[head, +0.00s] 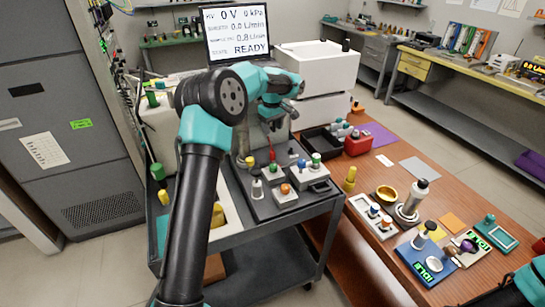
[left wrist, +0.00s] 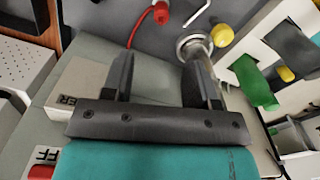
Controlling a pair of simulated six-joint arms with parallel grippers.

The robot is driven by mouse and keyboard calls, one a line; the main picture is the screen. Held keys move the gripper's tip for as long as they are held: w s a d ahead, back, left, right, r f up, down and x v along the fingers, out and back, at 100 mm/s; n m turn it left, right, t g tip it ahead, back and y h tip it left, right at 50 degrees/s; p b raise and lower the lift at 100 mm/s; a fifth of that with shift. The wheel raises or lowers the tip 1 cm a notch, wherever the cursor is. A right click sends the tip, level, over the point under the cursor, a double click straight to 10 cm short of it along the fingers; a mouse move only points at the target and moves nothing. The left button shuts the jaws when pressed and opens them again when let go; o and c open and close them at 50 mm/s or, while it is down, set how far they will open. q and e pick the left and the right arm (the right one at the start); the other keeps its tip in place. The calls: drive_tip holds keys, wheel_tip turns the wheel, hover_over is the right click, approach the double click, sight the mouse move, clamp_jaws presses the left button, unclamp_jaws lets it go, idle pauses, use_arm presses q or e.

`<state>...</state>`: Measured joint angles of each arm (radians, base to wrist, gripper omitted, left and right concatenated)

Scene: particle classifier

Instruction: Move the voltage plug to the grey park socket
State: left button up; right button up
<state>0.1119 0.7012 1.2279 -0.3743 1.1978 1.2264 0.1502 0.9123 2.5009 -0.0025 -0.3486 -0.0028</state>
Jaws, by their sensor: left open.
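My left gripper (left wrist: 158,78) is open and empty in the left wrist view, its two dark fingers over a grey surface. In the head view my left arm reaches up to the instrument on the cart and hides much of it. A red piece (head: 271,154) also stands on the instrument front in the head view. I cannot make out the grey park socket for certain. My right gripper is out of view.
A metal ring fitting (left wrist: 194,46) and a yellow knob (left wrist: 222,35) lie close to the right finger. The monitor (head: 237,32) reads 0 V and READY. Coloured-knob blocks (head: 285,197) crowd the cart front. The wooden bench (head: 340,240) on the right holds several small items.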

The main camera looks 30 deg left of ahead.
sight(272, 151)
use_arm(q)
drive_tip(key=shift+f, duration=0.1)
drive_tip(key=shift+f, duration=3.35)
drive_tip(key=shift+s+f, duration=0.1)
drive_tip(key=shift+f, duration=2.5)
drive_tip(key=shift+d, duration=0.1)
clamp_jaws()
drive_tip(key=shift+r, duration=0.1)
wheel_tip(272, 151, up, 18)
